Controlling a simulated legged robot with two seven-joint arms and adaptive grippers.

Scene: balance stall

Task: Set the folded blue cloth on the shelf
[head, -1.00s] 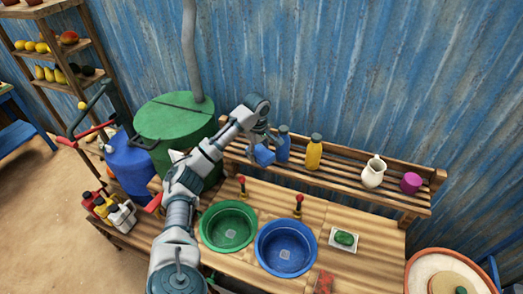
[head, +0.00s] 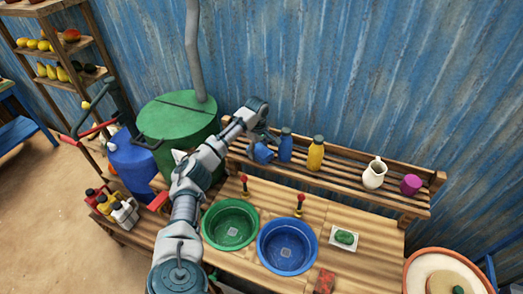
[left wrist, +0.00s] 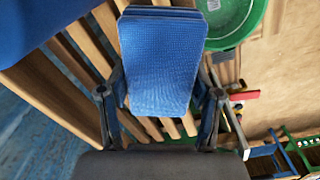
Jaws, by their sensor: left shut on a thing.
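The folded blue cloth (head: 262,154) is at the left end of the slatted wooden shelf (head: 345,182), just left of a blue bottle. My left gripper (head: 262,138) is shut on the cloth from above. In the left wrist view the cloth (left wrist: 160,60) shows as a layered block between the two fingers of the left gripper (left wrist: 160,92), with shelf slats (left wrist: 60,100) behind it. I cannot tell whether the cloth touches the slats. My right gripper is not in view.
A blue bottle (head: 286,146), yellow bottle (head: 316,154), white jug (head: 374,174) and magenta cup (head: 410,185) stand on the shelf. A green basin (head: 230,225) and blue basin (head: 287,246) are in front. A green drum (head: 178,122) stands left. The slats between yellow bottle and jug are bare.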

